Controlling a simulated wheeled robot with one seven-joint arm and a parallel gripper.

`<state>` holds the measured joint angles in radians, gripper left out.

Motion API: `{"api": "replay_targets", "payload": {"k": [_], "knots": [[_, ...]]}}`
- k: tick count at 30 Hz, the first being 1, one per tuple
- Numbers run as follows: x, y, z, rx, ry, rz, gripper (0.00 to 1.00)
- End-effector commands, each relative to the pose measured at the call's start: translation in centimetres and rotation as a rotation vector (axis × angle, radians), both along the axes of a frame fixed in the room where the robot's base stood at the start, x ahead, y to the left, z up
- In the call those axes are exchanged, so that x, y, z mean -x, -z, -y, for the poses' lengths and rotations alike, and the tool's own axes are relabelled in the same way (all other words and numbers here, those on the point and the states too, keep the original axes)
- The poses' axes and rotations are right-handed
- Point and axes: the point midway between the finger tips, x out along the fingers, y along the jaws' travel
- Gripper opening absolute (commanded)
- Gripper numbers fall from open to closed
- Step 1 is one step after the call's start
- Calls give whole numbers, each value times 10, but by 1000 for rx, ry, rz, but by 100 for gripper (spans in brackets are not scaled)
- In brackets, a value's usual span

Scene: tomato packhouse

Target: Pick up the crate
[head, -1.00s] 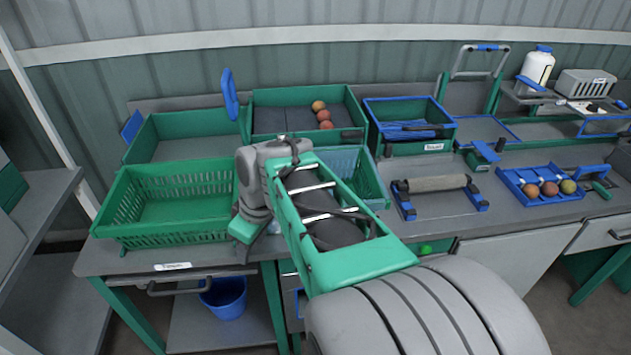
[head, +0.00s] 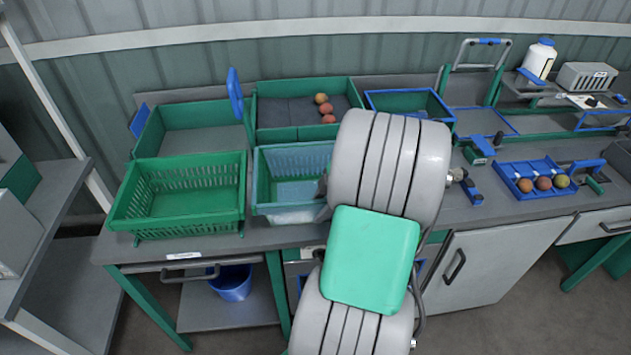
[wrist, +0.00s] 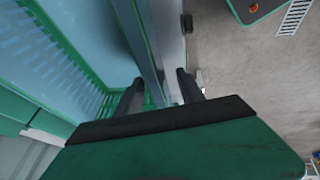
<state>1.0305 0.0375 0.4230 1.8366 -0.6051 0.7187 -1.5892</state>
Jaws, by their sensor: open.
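A slotted green crate with a pale blue inside (head: 261,180) stands on the bench near its front edge, partly behind my arm. A second green slotted crate (head: 190,222), empty, stands just left of it. In the wrist view a crate wall (wrist: 140,38) with a blue inner side runs between the two dark fingers of my gripper (wrist: 158,80). The fingers are apart, one on each side of this wall, and I cannot tell whether they touch it. In the head view my gripper is mostly hidden behind my arm, by the blue-lined crate's right side.
Green trays stand behind the crates, one holding several tomatoes (head: 325,105). A blue-rimmed box (head: 400,100) is partly behind my arm. A blue rack (head: 530,190) of tomatoes lies to the right. A blue bucket (head: 231,285) sits on the lower shelf.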

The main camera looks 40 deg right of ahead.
Motion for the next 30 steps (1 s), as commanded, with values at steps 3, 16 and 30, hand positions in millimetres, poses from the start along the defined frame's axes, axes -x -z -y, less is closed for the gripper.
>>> {"api": "replay_targets", "payload": {"k": [3, 16, 30], "knots": [[-1, 2, 0, 2, 0, 0, 45], [-1, 1, 0, 1, 1, 0, 18], [-1, 1, 0, 1, 1, 0, 0]]}}
